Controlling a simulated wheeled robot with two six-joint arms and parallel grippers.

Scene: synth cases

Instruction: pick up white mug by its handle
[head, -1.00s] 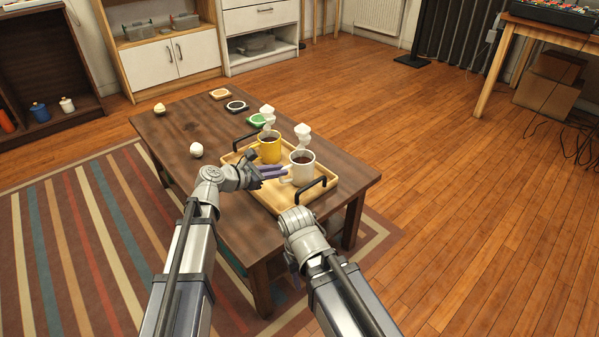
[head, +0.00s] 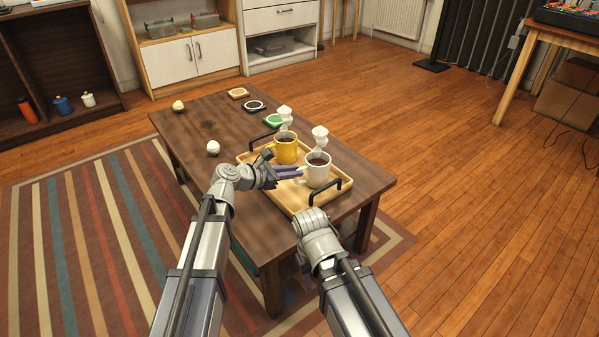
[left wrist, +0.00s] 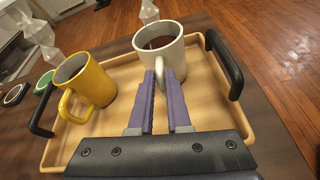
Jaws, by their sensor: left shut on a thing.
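The white mug (head: 318,172) holds a dark drink and stands upright on the wooden tray (head: 272,192). It also shows in the left wrist view (left wrist: 170,42), with its handle toward my gripper. My left gripper (head: 298,173) reaches in from the left and is shut on the mug's handle. In the left wrist view its purple fingers (left wrist: 160,82) sit on either side of the handle. My right wrist shows low in the head view, in front of the tray; its jaws are mostly hidden.
A yellow mug (head: 286,150) stands on the tray just left of the white one. The tray has black handles (head: 325,190) at its ends. Pale steam-like shapes rise over both mugs. Coasters (head: 254,106) and small pale balls (head: 213,148) lie on the table's far left part.

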